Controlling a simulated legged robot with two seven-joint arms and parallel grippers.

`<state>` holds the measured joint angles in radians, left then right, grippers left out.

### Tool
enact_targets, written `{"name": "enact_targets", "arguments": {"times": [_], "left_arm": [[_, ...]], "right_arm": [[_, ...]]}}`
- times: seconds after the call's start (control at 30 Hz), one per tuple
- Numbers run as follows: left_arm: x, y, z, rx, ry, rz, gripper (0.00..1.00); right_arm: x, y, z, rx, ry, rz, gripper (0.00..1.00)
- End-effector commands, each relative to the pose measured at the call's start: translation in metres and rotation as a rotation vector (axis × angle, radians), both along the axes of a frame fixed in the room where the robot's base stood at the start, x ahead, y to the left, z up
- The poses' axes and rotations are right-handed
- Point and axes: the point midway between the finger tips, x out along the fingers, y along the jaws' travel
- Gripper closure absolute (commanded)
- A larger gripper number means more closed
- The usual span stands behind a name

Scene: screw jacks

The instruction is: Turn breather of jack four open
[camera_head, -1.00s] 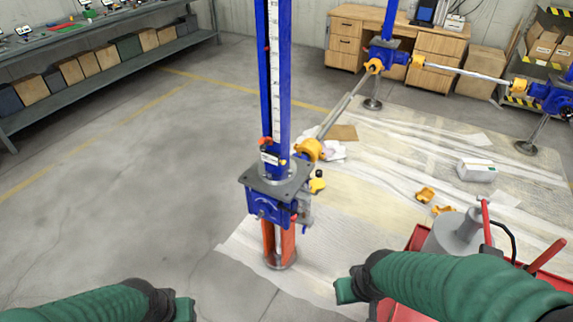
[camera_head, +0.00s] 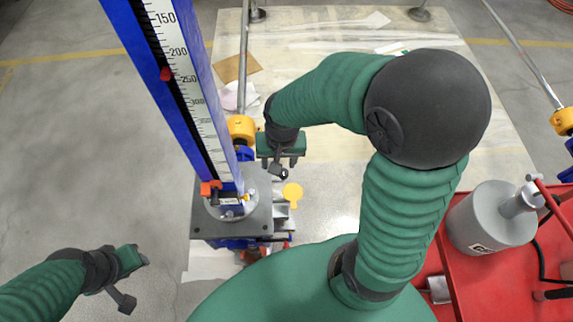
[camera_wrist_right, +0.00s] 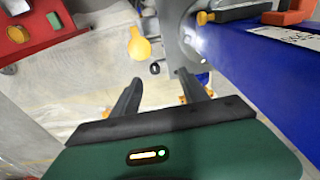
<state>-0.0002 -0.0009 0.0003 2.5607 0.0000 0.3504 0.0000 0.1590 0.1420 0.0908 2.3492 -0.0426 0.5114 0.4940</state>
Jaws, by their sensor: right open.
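The near jack has a blue column (camera_head: 180,95) with a white scale and a grey top plate (camera_head: 200,215). I cannot read a number on it. A small yellow knob (camera_head: 245,197) and an orange-red block (camera_head: 210,188) are at the column's foot; the right wrist view also shows the yellow knob (camera_wrist_right: 205,18). Which part is the breather I cannot tell for sure. A yellow tag (camera_head: 292,193) is beside the plate. My right gripper (camera_head: 279,164) is open and empty beside the jack, its fingers (camera_wrist_right: 161,80) apart below the tag. My left gripper (camera_head: 137,281) is open over the floor, left of the jack.
A yellow coupling (camera_head: 241,128) and a shaft (camera_head: 243,60) lead back from the jack. A red cart (camera_head: 480,275) with a grey cylinder (camera_head: 490,222) stands at the right. A cardboard piece (camera_head: 236,68) lies on the sheeting behind. The floor at left is clear.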

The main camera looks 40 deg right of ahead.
Motion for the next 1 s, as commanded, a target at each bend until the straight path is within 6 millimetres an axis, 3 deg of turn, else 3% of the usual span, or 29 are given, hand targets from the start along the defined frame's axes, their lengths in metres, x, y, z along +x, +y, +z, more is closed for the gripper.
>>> {"name": "enact_targets", "arguments": {"times": [0.13, 0.3, 0.47, 0.8, 1.0], "left_arm": [[0.000, 0.000, -0.011, 0.000, 0.001, 0.000, 0.64], [0.000, 0.000, -0.013, 0.000, 0.000, 0.000, 0.64], [0.000, 0.000, -0.016, 0.000, 0.000, 0.000, 0.64], [0.000, 0.000, -0.027, 0.000, 0.000, 0.001, 0.64], [0.000, 0.000, -0.031, 0.000, 0.000, 0.000, 0.64]], "right_arm": [[0.037, -0.030, -0.016, 0.053, 0.081, -0.494, 0.48], [0.053, -0.046, -0.022, 0.071, 0.120, -0.788, 0.48], [0.053, -0.046, -0.045, 0.071, 0.127, -0.811, 0.48], [0.053, -0.046, -0.134, 0.071, 0.128, -0.807, 0.48], [0.053, -0.046, -0.174, 0.072, 0.124, -0.806, 0.48]]}}
